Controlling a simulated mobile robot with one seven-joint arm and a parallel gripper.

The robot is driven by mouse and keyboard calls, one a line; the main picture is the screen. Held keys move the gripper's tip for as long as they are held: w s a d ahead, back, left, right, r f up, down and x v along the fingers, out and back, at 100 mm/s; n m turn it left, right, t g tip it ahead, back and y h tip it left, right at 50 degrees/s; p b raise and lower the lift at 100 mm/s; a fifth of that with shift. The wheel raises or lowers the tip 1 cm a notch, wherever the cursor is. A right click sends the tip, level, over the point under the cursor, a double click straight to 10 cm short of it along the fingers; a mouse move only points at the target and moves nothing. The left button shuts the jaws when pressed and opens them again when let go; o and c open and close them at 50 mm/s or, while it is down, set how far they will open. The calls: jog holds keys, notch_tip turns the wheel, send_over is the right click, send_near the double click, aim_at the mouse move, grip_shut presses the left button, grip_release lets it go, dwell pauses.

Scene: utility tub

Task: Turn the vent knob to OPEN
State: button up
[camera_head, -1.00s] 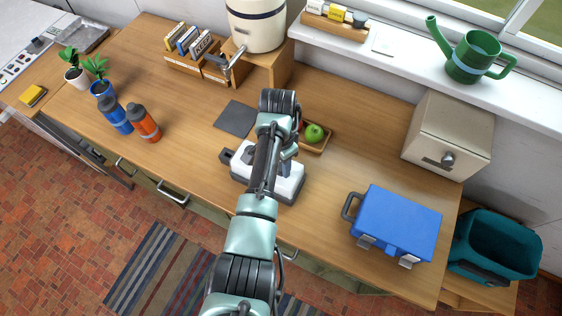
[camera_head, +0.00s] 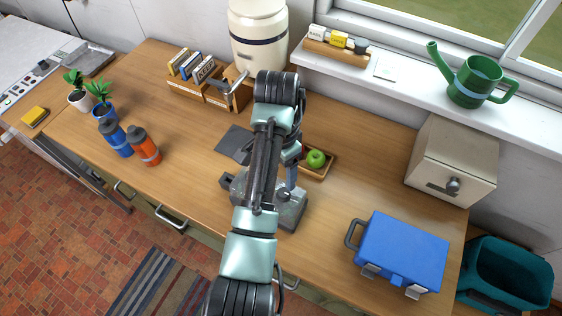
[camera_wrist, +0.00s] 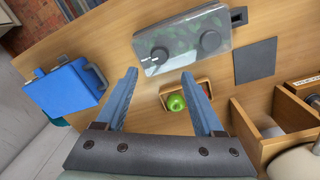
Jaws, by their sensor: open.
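A grey box with a glossy see-through lid (camera_wrist: 220,22) shows in the wrist view, with green leaf shapes under the lid. Two round dark knobs stand on it: a left knob (camera_wrist: 159,55) with a white mark, and a right knob (camera_wrist: 210,41). I cannot read any OPEN label or tell which knob is the vent. The box (camera_head: 291,215) is partly hidden behind my arm in the head view. My gripper (camera_wrist: 159,77) is open and empty, its fingertips apart on either side of the line to the left knob. I see no contact with it.
A green apple (camera_head: 316,158) sits in a wooden tray behind the box. A dark mat (camera_head: 233,140) lies to its left. A blue case (camera_head: 402,250) and a beige cabinet with a front knob (camera_head: 453,185) stand to the right. Bare tabletop lies between.

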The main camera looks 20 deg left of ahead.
notch_tip(320, 180, up, 4)
jog(key=p, duration=0.2)
jog(key=shift+r+p, duration=0.15)
jog(key=shift+p, duration=0.15)
jog(key=w+d+r+n+t+y+b, duration=0.15)
jog(key=w+d+r+t+b, duration=0.25)
jog(key=w+r+t, duration=0.65)
jog(key=w+d+r+t+b, duration=0.1)
jog(key=w+d+r+t, duration=0.1)
jog(key=r, duration=0.4)
jog(key=w+d+r+t+b, duration=0.1)
jog(key=w+d+r+t, duration=0.1)
jog(key=r, duration=0.3)
jog(key=s+d+r+n+t+b, duration=0.15)
jog(key=s+r+t, duration=0.25)
jog(key=r, duration=0.4)
jog(key=s+d+r+n+t+b, duration=0.1)
jog(key=s+d+r+t, duration=0.25)
jog(key=r, duration=0.55)
jog(key=s+d+r+n+t+b, duration=0.1)
jog(key=s+d+r+t+b, duration=0.1)
jog(key=s+r+t, duration=0.3)
jog(key=s+r+h, duration=0.1)
jog(key=s+r, duration=0.3)
jog(key=s, duration=0.3)
jog(key=shift+s+r+n+t, duration=0.15)
jog(key=shift+s+n+t, duration=0.15)
jog(key=shift+s+n, duration=0.1)
jog(key=shift+w, duration=0.1)
